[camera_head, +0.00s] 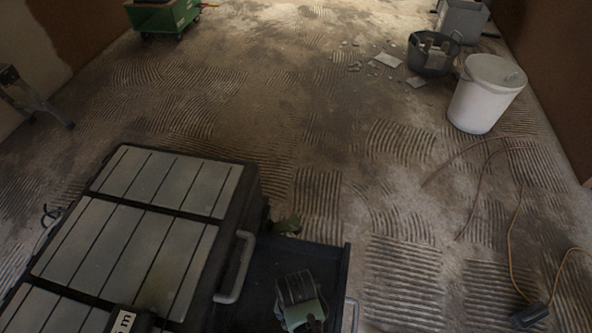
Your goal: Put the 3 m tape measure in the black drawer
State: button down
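The black drawer (339,275) is pulled out from the right side of a dark tool chest with grey top panels (130,255). Inside it, at the bottom of the view, lies a dark, ribbed object with a pale green face (300,300); I cannot tell whether it is a tape measure. A dark item with a white label (122,321) sits on the chest top at the bottom edge, mostly cut off. Its label ends in "m" and the numeral looks like a 5, but it is not certain. I cannot make out my gripper.
A grey handle (236,268) stands out from the chest beside the drawer. A white bucket (487,93), a dark bucket (432,54) and a green cart (163,16) stand farther off. A cable (513,240) crosses the right floor.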

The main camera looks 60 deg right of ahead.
jog(key=shift+f, duration=0.45)
jog(key=shift+f, duration=0.2)
grip_release()
jog(key=shift+r, duration=0.15)
notch_tip(320, 180, up, 12)
jog(key=p, duration=0.4)
jog(key=shift+p, duration=0.4)
jog(key=shift+s, duration=0.1)
